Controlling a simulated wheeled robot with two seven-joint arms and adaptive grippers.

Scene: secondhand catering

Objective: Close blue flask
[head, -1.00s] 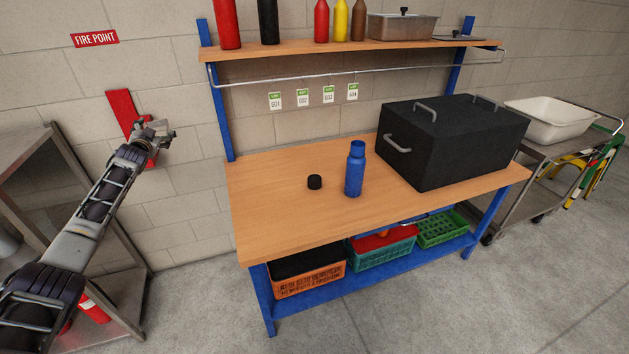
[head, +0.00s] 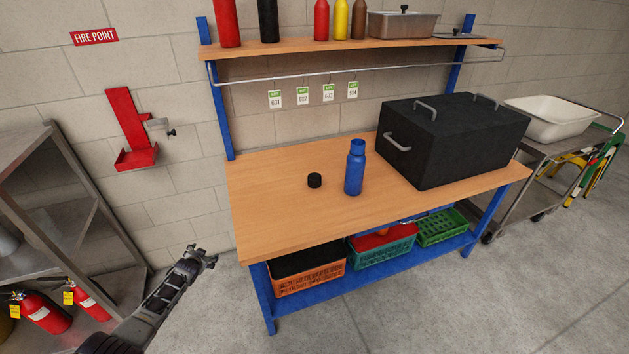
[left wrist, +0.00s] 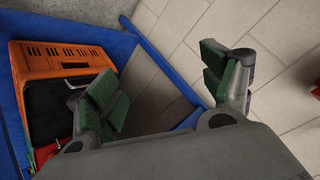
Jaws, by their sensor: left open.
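The blue flask (head: 355,168) stands upright on the wooden workbench (head: 280,220), with its mouth open and no cap on it. A small black cap (head: 314,180) lies on the bench just left of the flask, apart from it. My left gripper (head: 208,257) is low, left of the bench's front left corner and below the top. In the left wrist view its green-padded fingers (left wrist: 165,85) are spread wide and hold nothing. The flask and cap do not show in the left wrist view. My right gripper is not in view.
A large black box (head: 450,145) fills the bench's right side. Crates, including an orange one (head: 308,281), sit on the blue lower shelf; the orange one also shows in the left wrist view (left wrist: 65,60). A shelf with bottles (head: 340,47) hangs above. The bench's left part is clear.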

